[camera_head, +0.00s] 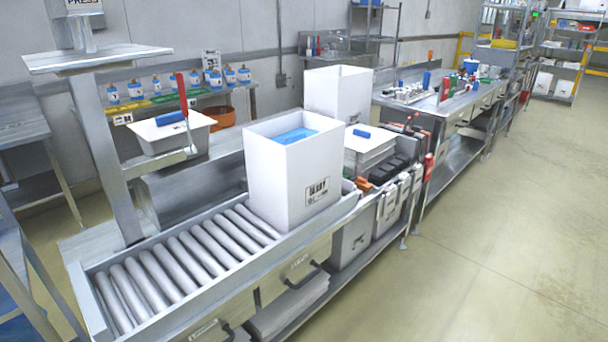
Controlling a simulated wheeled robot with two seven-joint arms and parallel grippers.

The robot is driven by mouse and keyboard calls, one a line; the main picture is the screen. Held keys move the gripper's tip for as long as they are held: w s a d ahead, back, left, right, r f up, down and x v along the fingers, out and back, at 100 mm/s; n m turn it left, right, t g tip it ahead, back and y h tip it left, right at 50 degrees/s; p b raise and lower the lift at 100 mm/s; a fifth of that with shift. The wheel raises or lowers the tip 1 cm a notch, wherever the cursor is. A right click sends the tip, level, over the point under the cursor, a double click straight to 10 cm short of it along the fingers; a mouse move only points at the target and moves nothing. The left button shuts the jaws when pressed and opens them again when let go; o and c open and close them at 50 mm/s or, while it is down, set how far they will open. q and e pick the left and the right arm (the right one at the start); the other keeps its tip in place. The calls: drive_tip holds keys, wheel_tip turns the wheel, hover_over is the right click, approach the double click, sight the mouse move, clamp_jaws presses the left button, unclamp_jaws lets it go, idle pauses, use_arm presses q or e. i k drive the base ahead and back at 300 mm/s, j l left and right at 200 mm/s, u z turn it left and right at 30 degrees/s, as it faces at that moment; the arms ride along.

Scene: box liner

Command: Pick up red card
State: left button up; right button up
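I cannot tell for sure which thing is the red card. A small flat red item (428,166) hangs at the right front end of the roller bench, beside several white holders. Another upright red item (445,88) stands on the far metal bench. Both are too small to read. Neither of my grippers is in view, and nothing in the picture is being held.
A tall white box (285,180) with blue inside stands on the roller conveyor (180,262). A second white box (338,93) stands behind it. A press with a red lever (181,95) is at left. The floor (520,220) at right is clear.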

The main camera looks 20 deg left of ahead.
sight(429, 158)
drive_tip(key=i+l+z, duration=0.1)
drive_tip(key=i+z, duration=0.35)
drive_tip(key=i, duration=1.55)
drive_tip(key=i+u, duration=0.35)
drive_tip(key=i, duration=0.15)
drive_tip(key=i+l+u, duration=0.75)
drive_tip(key=i, duration=0.25)
drive_tip(key=j, duration=0.1)
